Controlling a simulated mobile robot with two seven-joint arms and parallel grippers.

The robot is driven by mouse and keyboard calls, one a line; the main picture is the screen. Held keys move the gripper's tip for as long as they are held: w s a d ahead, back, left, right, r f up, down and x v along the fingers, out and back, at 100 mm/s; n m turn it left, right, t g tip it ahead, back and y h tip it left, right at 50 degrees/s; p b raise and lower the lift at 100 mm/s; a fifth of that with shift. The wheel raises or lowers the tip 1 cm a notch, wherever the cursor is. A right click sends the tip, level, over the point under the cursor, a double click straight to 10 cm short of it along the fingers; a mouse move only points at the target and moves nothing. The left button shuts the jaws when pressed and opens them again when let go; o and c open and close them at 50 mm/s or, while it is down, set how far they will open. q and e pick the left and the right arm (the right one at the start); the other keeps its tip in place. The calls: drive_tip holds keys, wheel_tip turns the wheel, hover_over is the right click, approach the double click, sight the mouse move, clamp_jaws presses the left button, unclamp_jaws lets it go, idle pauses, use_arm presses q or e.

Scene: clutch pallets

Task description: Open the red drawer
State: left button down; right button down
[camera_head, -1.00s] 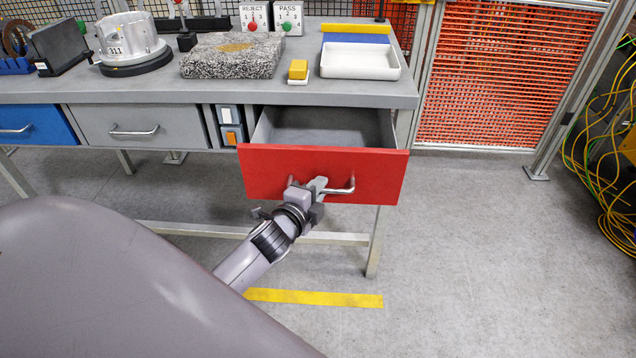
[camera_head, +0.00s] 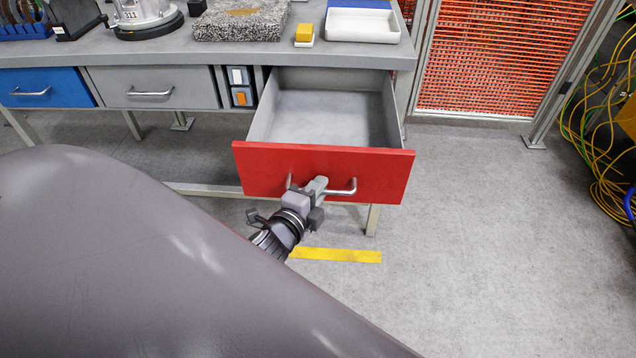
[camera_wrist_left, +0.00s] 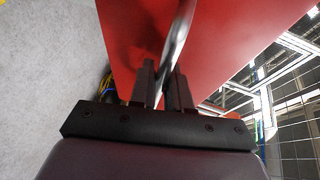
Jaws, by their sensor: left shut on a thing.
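The red drawer (camera_head: 385,176) is pulled well out of the grey workbench, and its grey inside looks empty. A silver bar handle (camera_head: 343,190) runs across its front. My left gripper (camera_head: 318,185) is shut on this handle. In the left wrist view, the two dark fingers of my left gripper (camera_wrist_left: 160,84) stand on either side of the silver handle (camera_wrist_left: 180,38), in front of the red drawer front (camera_wrist_left: 130,40). My right gripper is in neither view.
A blue drawer (camera_head: 45,87) and a grey drawer (camera_head: 150,89) are closed to the left. The workbench top (camera_head: 160,56) holds a white tray (camera_head: 362,26), a yellow block (camera_head: 304,33) and a stone slab (camera_head: 240,22). Yellow cables (camera_head: 605,170) hang at the far right. Floor right of the drawer is clear.

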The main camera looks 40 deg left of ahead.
use_arm(q)
drive_tip(key=shift+s, duration=0.15)
drive_tip(key=c, duration=1.4)
unclamp_jaws()
drive_tip(key=shift+c, duration=0.2)
drive_tip(key=v, duration=0.7)
drive_tip(key=shift+d, duration=0.1)
drive_tip(key=s+d+f+n+g+h+p, duration=0.4)
drive_tip(key=s+d+f+n, duration=0.3)
drive_tip(key=n, duration=0.6)
drive_tip(key=s+d+g, duration=0.1)
drive_tip(key=s, duration=0.1)
drive_tip(key=shift+s+f+h, duration=0.25)
drive_tip(key=shift+f+h, duration=0.05)
